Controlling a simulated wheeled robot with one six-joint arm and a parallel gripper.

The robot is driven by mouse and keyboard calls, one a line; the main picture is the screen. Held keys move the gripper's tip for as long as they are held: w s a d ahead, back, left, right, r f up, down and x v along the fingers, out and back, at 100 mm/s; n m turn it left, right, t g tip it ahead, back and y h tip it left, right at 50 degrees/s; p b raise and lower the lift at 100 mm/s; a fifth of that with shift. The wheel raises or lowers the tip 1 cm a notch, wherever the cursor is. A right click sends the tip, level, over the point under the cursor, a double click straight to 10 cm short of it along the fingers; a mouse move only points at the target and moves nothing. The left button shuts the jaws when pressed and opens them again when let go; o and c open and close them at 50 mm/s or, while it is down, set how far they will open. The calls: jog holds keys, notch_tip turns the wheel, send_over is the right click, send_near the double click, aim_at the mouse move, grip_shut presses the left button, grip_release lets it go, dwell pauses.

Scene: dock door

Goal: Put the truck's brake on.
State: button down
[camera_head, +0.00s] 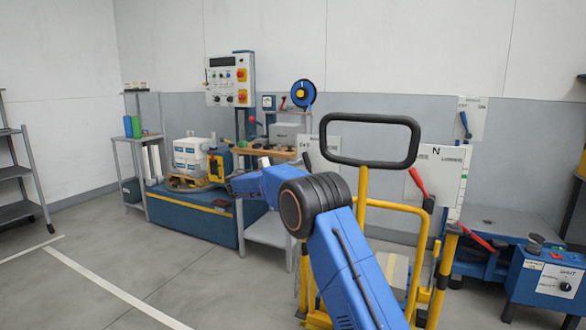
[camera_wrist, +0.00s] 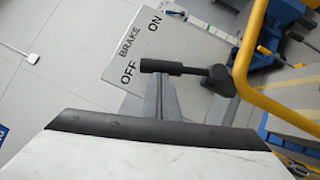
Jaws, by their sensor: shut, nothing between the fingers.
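The truck (camera_head: 362,200) stands right of centre in the head view, with a yellow tube frame and a black loop handle. In the wrist view its grey brake plate (camera_wrist: 175,52) reads BRAKE, ON and OFF. The black brake lever (camera_wrist: 185,69) runs from a pivot at the right towards the OFF word. My gripper (camera_wrist: 157,82) is shut and empty, its fingertips close to the lever's grip. I cannot tell whether they touch. In the head view my blue arm crosses in front of the truck, and the brake plate and my fingertips are not clearly seen.
A yellow tube (camera_wrist: 245,60) rises just right of the lever. A blue platform (camera_head: 190,215) with a loaded pallet stands at the left back. A blue machine (camera_head: 545,275) with a knob is at the right. Open floor (camera_head: 90,270) lies at the left front.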

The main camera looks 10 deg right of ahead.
aim_at(307, 159)
jog(key=s+d+r+m+y, duration=0.1)
jog(key=s+d+m+g+y, duration=0.1)
jog(key=m, duration=0.1)
jog(key=s+d+r+m+y, duration=0.1)
jog(key=d, duration=0.1)
jog(key=shift+r+m, duration=0.3)
jog(key=shift+m, duration=0.1)
jog(key=shift+s+d+f+m+y, duration=0.1)
jog(key=shift+s+d+m+y, duration=0.5)
jog(key=shift+d+m, duration=0.2)
jog(key=shift+s+d+m+y, duration=0.5)
jog(key=shift+d+m+y, duration=0.1)
jog(key=shift+d+m, duration=0.15)
jog(key=shift+d, duration=0.15)
